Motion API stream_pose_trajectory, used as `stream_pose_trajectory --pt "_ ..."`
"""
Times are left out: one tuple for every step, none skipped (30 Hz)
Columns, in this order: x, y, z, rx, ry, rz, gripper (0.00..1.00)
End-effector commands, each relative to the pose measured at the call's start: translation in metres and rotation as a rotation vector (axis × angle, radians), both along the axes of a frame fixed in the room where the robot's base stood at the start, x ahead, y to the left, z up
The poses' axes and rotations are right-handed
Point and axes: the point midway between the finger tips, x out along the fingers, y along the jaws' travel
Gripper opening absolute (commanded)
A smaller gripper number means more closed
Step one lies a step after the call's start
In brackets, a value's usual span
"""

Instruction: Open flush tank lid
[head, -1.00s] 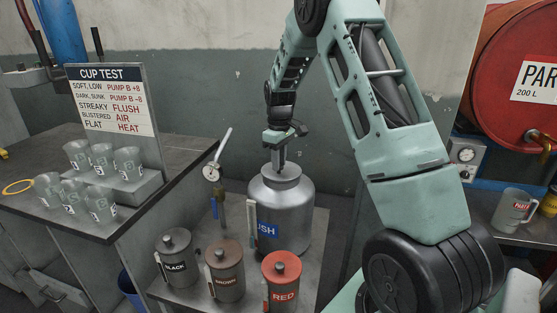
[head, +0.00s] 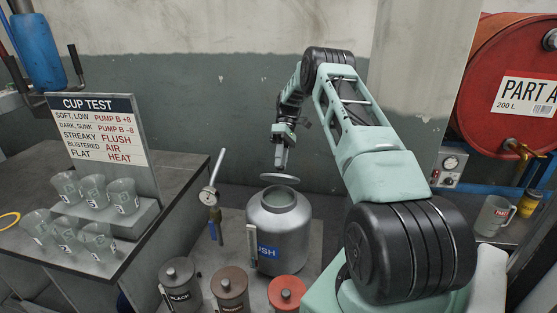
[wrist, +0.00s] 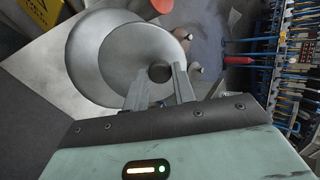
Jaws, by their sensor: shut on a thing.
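The flush tank (head: 279,232) is a silver can with a blue label on the low stand, its mouth uncovered in the head view. My gripper (head: 281,168) is shut on the knob of the tank's round grey lid (head: 280,179) and holds the lid just above the mouth, apart from it. In the wrist view the lid (wrist: 140,62) shows as a grey disc past my gripper (wrist: 160,80), whose fingers pinch the dark knob. The lid hides part of the tank below it.
Black (head: 179,285), brown (head: 229,288) and red (head: 287,292) lidded pots stand in front of the tank. A gauge on a valve pipe (head: 209,197) rises to its left. Clear cups (head: 92,190) stand on the left bench. A red drum (head: 505,85) is at right.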

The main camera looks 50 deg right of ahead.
Motion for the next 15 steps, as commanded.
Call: stream_pose_trajectory --pt "0.0024 -0.0013 -0.0012 0.022 0.007 -0.001 0.0" --pt "0.0026 -0.0018 -0.0007 0.035 0.015 -0.001 0.0" --pt "0.0032 -0.0027 -0.0004 0.052 0.025 -0.001 0.0" --pt "0.0035 -0.0033 -0.0005 0.062 0.032 0.0 0.0" --pt "0.0039 -0.004 -0.0002 0.073 0.038 -0.002 0.0" --pt "0.0043 -0.005 0.0002 0.085 0.046 -0.001 0.0" --pt "0.0045 -0.0053 0.0001 0.094 0.051 -0.001 0.0" --pt "0.005 -0.006 0.0006 0.102 0.056 -0.001 0.0" --pt "0.0053 -0.0066 0.001 0.112 0.062 -0.001 0.0" --pt "0.0056 -0.0071 0.0011 0.117 0.064 -0.001 0.0" --pt "0.0058 -0.0073 0.0011 0.123 0.068 -0.001 0.0" --pt "0.006 -0.0077 0.0016 0.13 0.071 0.0 0.0" --pt "0.0063 -0.0081 0.0019 0.134 0.073 0.0 0.0" --pt "0.0064 -0.0083 0.002 0.137 0.075 0.0 0.0" --pt "0.0065 -0.0084 0.0022 0.141 0.078 -0.001 0.0"
